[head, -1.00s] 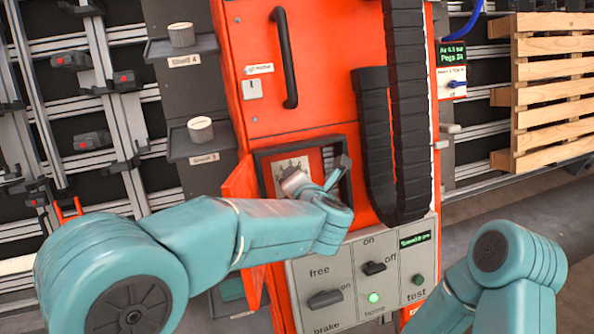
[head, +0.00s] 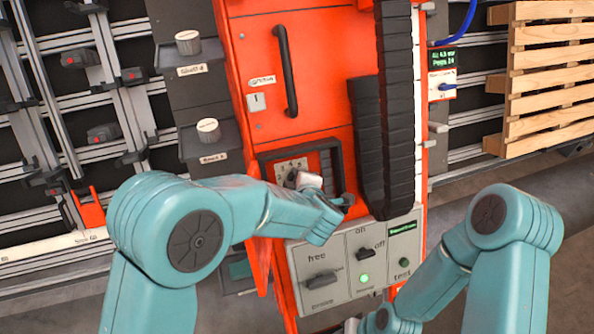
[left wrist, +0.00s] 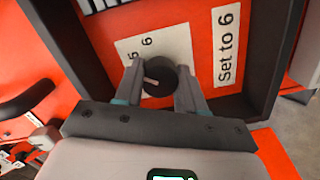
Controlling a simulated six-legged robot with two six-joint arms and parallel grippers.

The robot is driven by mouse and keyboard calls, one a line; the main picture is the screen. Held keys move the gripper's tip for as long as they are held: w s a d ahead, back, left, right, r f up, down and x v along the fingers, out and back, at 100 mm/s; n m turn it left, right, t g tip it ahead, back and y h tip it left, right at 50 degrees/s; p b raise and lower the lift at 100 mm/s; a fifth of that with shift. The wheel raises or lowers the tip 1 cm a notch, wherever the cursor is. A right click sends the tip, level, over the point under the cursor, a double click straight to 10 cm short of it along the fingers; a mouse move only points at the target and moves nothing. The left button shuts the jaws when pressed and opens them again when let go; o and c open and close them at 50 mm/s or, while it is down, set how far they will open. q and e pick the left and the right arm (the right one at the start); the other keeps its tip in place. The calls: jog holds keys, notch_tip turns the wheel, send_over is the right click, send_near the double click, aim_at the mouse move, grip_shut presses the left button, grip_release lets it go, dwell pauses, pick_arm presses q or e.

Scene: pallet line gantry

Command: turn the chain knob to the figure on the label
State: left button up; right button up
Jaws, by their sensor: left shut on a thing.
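The chain knob (left wrist: 160,82) is dark and round, with a pale pointer line towards the left of the left wrist view. My left gripper (left wrist: 160,88) is shut on it, one finger on each side. The scale plate (left wrist: 165,45) behind it shows a 5 and a 6; whether the pointer meets a figure I cannot tell. The label (left wrist: 227,46) beside it reads "Set to 6". In the head view my left gripper (head: 306,180) is at the recessed frame, where the scale (head: 291,165) partly shows. My right gripper is not seen; only its arm shows at lower right.
A dark raised frame (left wrist: 262,95) surrounds the knob's recess. Below it is a grey switch panel (head: 338,285) with a lit green lamp. A black cable chain (head: 399,110) hangs to the right. An open orange door is partly hidden behind my left arm.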

pick_arm(q)
jog(key=m+p, duration=0.5)
jog(key=shift+r+g, duration=0.25)
jog(key=shift+g, duration=0.05)
jog(key=shift+f+m+y+p, duration=0.2)
jog(key=shift+m+y+p, duration=0.1)
jog(key=shift+m+p, duration=1.2)
jog(key=o, duration=1.1)
jog(key=shift+c, duration=0.2)
jog(key=shift+r, duration=0.1)
